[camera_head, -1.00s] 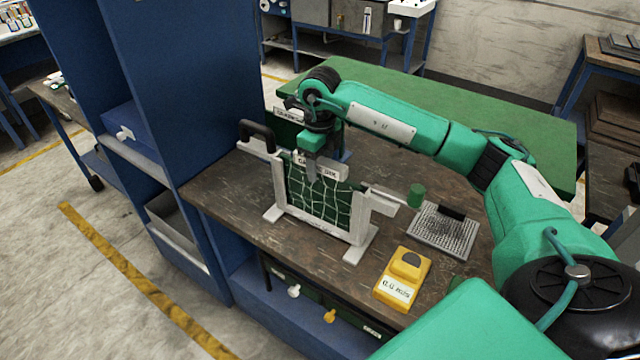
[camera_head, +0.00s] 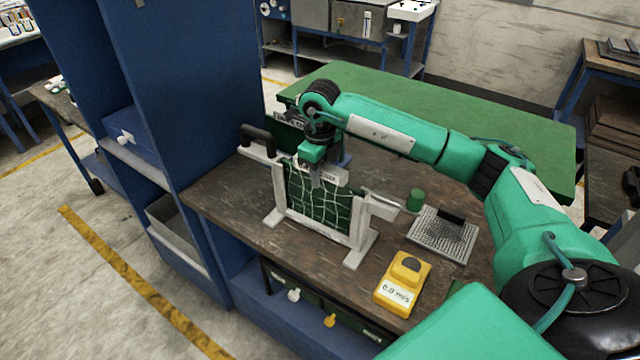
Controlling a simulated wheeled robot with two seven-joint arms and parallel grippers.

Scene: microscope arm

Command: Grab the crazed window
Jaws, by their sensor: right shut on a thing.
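The crazed window (camera_head: 322,205) is a dark green pane with pale crack lines. It stands upright between the posts of a light grey frame (camera_head: 357,236) on the bench. My left gripper is not in view.
A yellow device (camera_head: 403,284), a grey studded plate (camera_head: 442,236) and a green knob (camera_head: 415,200) are right of the frame. A black handle (camera_head: 257,140) sticks up at its left. A tall blue cabinet (camera_head: 190,80) stands close on the left.

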